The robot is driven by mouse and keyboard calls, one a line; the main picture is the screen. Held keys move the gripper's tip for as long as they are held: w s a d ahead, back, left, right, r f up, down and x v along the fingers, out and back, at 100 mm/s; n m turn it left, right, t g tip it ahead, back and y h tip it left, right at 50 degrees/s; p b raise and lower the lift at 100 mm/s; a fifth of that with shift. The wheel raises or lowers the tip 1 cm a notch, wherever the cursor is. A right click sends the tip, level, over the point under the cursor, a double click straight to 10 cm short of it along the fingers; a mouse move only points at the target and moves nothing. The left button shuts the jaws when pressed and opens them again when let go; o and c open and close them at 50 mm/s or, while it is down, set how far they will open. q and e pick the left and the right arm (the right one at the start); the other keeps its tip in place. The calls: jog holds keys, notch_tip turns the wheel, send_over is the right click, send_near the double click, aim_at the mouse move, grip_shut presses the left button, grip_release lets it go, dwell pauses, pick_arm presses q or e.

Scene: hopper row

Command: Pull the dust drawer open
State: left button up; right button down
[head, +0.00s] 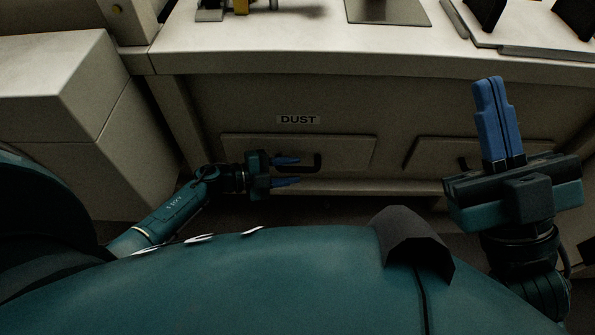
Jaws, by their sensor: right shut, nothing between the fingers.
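The dust drawer (352,150) is a pale front panel low in the counter, under a "DUST" label (298,120). It looks shut. Its dark handle (317,163) is partly hidden behind my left gripper. My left gripper (298,169) points right at the handle's left part, with its two blue fingers apart, one above the other. I cannot tell whether the fingers touch the handle. My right gripper (489,80) points up at the right, its blue fingers together and empty, away from the dust drawer.
A second drawer (425,153) sits to the right, partly behind my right gripper. The counter top (300,40) overhangs the drawers and carries a dark plate (387,11). A pale cabinet block (60,90) stands at the left.

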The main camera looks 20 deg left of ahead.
pick_arm(q)
jog(key=shift+x, duration=1.2)
grip_shut()
